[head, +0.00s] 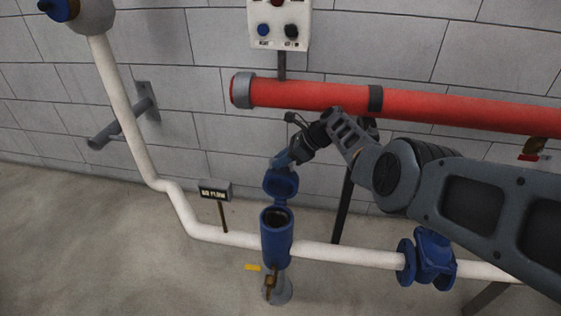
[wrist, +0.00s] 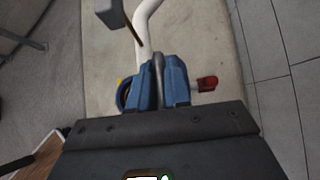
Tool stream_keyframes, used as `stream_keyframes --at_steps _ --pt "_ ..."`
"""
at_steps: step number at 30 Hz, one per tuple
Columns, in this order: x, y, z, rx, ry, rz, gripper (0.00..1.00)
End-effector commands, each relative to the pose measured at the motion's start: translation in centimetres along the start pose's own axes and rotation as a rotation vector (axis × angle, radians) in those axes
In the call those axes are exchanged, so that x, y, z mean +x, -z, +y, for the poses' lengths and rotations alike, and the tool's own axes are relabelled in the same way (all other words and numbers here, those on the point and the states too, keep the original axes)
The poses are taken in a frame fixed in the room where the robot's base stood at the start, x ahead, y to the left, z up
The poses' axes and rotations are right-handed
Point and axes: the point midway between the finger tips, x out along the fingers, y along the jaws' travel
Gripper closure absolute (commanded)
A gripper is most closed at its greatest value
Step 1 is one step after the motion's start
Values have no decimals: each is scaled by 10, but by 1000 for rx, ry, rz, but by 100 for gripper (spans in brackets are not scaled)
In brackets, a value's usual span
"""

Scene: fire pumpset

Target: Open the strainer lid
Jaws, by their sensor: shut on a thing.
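The blue strainer (head: 277,245) stands upright on the white pipe in the head view, its round mouth uncovered and dark inside. Its blue lid (head: 281,186) is swung up on the far side of the mouth, steeply tilted, still joined at the rim. My gripper (head: 282,162) is at the upper edge of the lid and shut on it. In the wrist view my gripper's two blue fingers (wrist: 160,84) are close together with a narrow grey piece between them. A blue curved edge shows left of the fingers; I cannot tell what it belongs to.
A white pipe (head: 341,256) runs low along the wall, with a blue flanged valve (head: 433,258) at right. A red pipe (head: 440,104) passes behind my arm. A small sign (head: 215,191) stands left of the strainer. The floor in front is clear.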

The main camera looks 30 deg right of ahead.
Motion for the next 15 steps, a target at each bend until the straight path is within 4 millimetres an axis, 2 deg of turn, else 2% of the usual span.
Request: stream_keyframes --at_steps 6,7,12,15 --pt "0 0 0 0 -1 1 100" --pt "0 0 0 0 -1 1 82" --pt "0 0 0 0 -1 1 66" --pt "0 0 0 0 -1 1 64"
